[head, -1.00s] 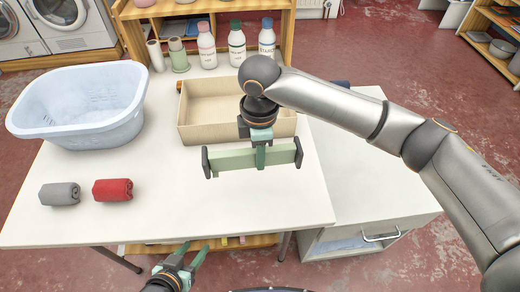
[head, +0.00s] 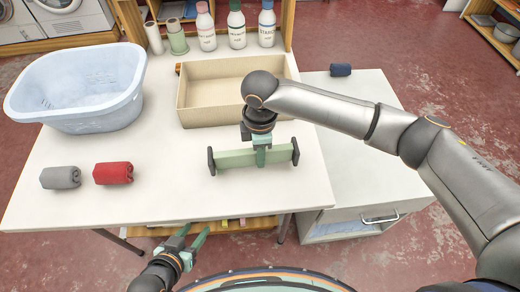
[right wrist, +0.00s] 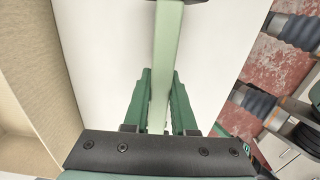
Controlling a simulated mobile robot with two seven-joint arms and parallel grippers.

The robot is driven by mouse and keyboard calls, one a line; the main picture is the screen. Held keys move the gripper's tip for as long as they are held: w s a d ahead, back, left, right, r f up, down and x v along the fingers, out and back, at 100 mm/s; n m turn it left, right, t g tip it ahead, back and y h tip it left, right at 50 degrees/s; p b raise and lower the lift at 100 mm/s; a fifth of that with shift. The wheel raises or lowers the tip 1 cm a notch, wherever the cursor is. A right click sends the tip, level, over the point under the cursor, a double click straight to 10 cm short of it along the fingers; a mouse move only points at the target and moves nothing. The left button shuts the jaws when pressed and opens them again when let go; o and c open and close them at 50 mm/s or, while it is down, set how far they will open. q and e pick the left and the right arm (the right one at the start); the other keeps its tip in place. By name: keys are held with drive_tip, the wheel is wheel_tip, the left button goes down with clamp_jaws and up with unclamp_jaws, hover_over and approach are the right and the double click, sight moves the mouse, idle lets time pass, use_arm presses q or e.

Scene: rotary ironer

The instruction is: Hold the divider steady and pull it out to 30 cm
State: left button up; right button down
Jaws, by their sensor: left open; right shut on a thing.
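The divider (head: 235,158) is a pale green bar with dark end pads, level over the white table in front of the cardboard box. My right gripper (head: 262,156) is shut on the divider near its middle, coming from above. In the right wrist view the green fingers close on both sides of the divider (right wrist: 165,60). Whether the divider touches the table is unclear. My left gripper (head: 188,238) is open and empty, low in front of the table's front edge, apart from the divider.
An open cardboard box (head: 185,115) stands behind the divider. A blue basket (head: 110,105), a grey roll (head: 60,177) and a red roll (head: 113,173) are to the left. Several bottles (head: 236,28) stand at the back. A dark blue roll (head: 341,70) lies on the right cabinet (head: 375,180).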

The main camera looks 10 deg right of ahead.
drive_tip(key=shift+f, duration=0.55)
drive_tip(key=shift+f, duration=0.25)
drive_tip(key=c, duration=0.9)
unclamp_jaws()
drive_tip(key=shift+r, duration=0.15)
drive_tip(key=shift+r+p, duration=0.25)
drive_tip(key=shift+p, duration=0.55)
clamp_jaws()
